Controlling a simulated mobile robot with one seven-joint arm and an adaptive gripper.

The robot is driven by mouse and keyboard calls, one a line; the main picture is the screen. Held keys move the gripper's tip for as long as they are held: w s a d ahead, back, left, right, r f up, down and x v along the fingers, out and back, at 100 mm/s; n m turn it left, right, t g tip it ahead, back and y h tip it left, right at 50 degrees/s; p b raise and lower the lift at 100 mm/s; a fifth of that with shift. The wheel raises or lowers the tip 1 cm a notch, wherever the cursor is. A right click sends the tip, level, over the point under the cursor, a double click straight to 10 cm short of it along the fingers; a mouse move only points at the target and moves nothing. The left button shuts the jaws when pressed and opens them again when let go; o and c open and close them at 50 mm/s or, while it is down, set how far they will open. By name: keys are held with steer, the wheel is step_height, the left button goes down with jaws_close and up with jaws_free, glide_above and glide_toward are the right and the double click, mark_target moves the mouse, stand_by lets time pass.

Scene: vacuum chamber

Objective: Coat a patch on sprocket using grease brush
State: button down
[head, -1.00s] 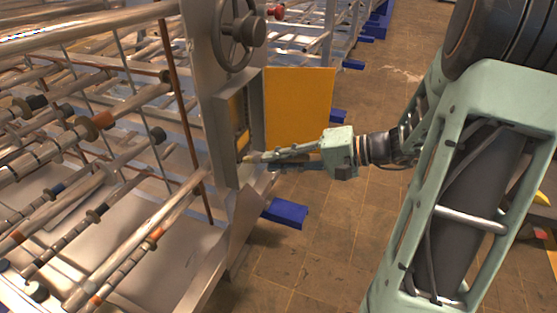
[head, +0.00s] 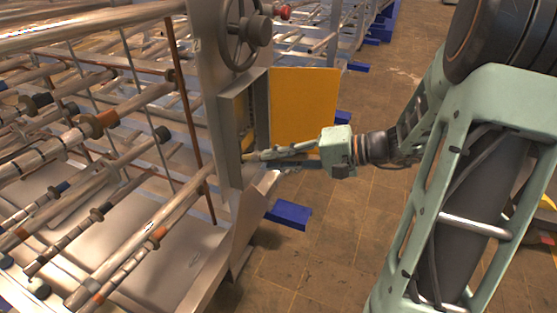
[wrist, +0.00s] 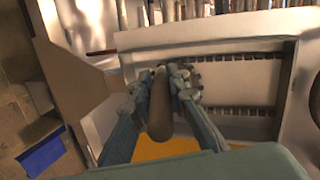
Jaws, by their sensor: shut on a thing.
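My gripper (wrist: 160,80) is shut on the grease brush (wrist: 160,112), whose brown, rounded handle runs between the fingers in the wrist view. Its far end is hidden by the fingertips. In the head view my gripper (head: 258,156) reaches into the opening of a grey housing (head: 232,140) with an open yellow door (head: 304,106). Dark toothed shapes show beside the right fingertip in the wrist view; they may be the sprocket, but I cannot tell for sure. Whether the brush touches it is hidden.
Dark toothed rows (wrist: 240,110) run across the housing's pale inside. A handwheel (head: 245,32) sits above the housing. Racks of metal rods fill the left. A blue foot (head: 289,213) stands on the tiled floor below. The floor to the right of the door is largely clear.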

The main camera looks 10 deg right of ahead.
steer(key=shift+w+a, duration=0.1)
steer(key=w+d+b, duration=0.2)
steer(key=w+d, duration=0.2)
steer(key=w, duration=0.1)
steer(key=shift+w, duration=0.35)
stand_by(0.5)
steer(key=shift+f, duration=0.1)
steer(key=shift+s+a+b, duration=0.5)
steer(key=shift+s+a, duration=0.2)
steer(key=shift+s, duration=0.25)
steer(key=shift+s+a+b, duration=0.55)
steer(key=shift+s+a, duration=0.1)
steer(key=shift+s, duration=0.35)
steer(key=shift+s+a+b, duration=0.5)
steer(key=shift+s+a, duration=0.2)
steer(key=shift+s, duration=0.25)
steer(key=shift+d, duration=0.1)
steer(key=shift+s+d, duration=0.9)
steer(key=shift+d, duration=0.3)
steer(key=shift+s+d, duration=0.85)
steer(key=shift+d, duration=0.35)
